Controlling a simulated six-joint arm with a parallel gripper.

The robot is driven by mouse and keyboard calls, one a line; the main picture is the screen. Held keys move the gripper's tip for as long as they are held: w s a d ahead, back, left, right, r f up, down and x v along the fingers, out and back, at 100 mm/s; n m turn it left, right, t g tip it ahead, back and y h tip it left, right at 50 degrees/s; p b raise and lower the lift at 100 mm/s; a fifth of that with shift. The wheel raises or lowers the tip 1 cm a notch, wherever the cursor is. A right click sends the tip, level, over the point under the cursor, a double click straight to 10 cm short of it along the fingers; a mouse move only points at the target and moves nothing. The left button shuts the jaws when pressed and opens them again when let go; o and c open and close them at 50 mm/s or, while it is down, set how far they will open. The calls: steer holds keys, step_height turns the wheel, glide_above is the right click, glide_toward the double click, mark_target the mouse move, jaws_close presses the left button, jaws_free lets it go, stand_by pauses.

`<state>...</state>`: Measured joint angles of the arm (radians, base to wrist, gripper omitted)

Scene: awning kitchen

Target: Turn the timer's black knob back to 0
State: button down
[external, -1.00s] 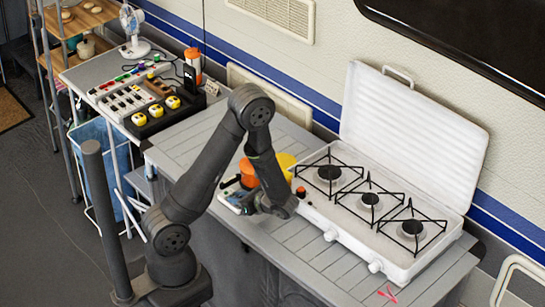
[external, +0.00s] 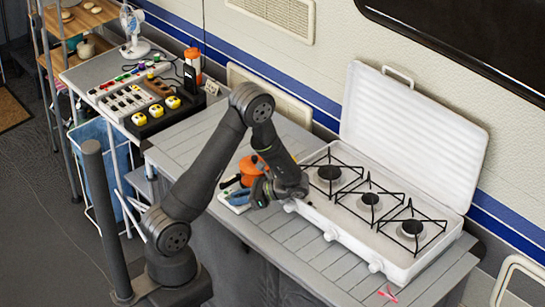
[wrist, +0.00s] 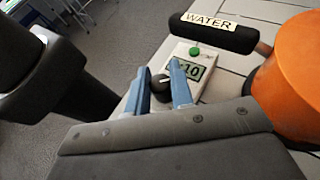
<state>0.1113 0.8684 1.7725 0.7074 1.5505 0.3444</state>
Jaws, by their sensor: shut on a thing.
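The timer (wrist: 196,50) is a pale box with a green button and a display (wrist: 188,70) lying on the grey slatted counter. The display shows "10" at its right end; its left part is hidden behind a finger. The timer's black knob (wrist: 159,84) sits between the two blue fingers of my gripper (wrist: 160,80), which is shut on it. The knob's pointer and dial marks cannot be made out. In the external view, my gripper (external: 244,187) is down over the timer (external: 236,202), left of the stove.
An orange vessel (wrist: 292,75) stands close to the right of my gripper, with a black handle (wrist: 213,33) labelled WATER beyond the timer. A white stove (external: 375,220) with an open lid is on the right. The counter's front right is mostly clear.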

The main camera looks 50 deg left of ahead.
stand_by(0.3)
steer(key=c, duration=1.3)
jaws_free()
steer(key=shift+o, duration=0.2)
steer(key=shift+r, duration=0.15)
steer(key=shift+r, duration=0.3)
steer(key=r, duration=0.3)
steer(key=shift+d+r, duration=0.3)
steer(key=shift+r, duration=0.1)
steer(key=s+d+r, duration=0.3)
steer(key=d+r, duration=0.3)
steer(key=d, duration=0.4)
steer(key=shift+s+d+r, duration=0.15)
steer(key=shift+d+r, duration=0.05)
steer(key=shift+d, duration=0.1)
